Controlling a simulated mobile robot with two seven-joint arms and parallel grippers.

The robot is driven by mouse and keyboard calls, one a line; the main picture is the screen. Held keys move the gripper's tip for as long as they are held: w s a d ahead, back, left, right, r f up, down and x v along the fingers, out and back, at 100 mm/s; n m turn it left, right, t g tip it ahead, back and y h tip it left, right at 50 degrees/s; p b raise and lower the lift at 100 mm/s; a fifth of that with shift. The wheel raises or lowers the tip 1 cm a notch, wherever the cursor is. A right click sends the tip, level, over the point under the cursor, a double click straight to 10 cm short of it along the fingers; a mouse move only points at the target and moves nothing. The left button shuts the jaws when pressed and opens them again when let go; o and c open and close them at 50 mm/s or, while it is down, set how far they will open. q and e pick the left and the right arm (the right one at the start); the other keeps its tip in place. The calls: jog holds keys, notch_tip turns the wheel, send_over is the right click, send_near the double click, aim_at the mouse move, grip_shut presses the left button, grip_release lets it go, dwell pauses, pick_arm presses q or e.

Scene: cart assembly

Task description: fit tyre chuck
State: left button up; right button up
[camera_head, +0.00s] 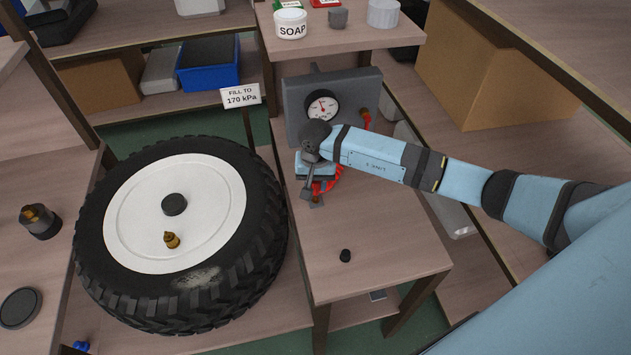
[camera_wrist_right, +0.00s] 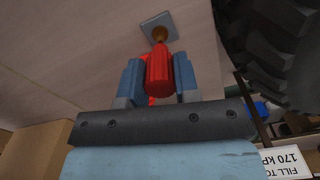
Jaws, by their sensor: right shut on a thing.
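My right gripper (camera_head: 312,192) is shut on a red tyre chuck (camera_wrist_right: 158,73), which sits between its two blue-grey fingers in the right wrist view. The chuck's brass tip (camera_wrist_right: 159,34) is close to a small grey square plate (camera_wrist_right: 158,22) on the bench; I cannot tell whether they touch. A red hose (camera_head: 338,178) shows beside the gripper, which hides most of the chuck in the head view. The big black tyre (camera_head: 255,255) lies flat on the left, with a brass valve (camera_head: 171,240) standing on its white wheel disc (camera_head: 125,215). My left gripper is not in view.
A grey panel with a round gauge (camera_head: 322,106) stands behind the gripper. A small black cap (camera_head: 345,256) lies on the bench (camera_head: 400,262). A "FILL TO 170 kPa" sign (camera_head: 240,96) stands behind the tyre. The bench front is mostly clear.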

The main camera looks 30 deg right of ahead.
jog(key=shift+f, duration=0.3)
jog(key=shift+b, duration=0.6)
dwell(0.4)
jog(key=shift+f, duration=0.15)
jog(key=shift+f+b, duration=1.1)
jog(key=shift+b, duration=0.05)
jog(key=o, duration=1.1)
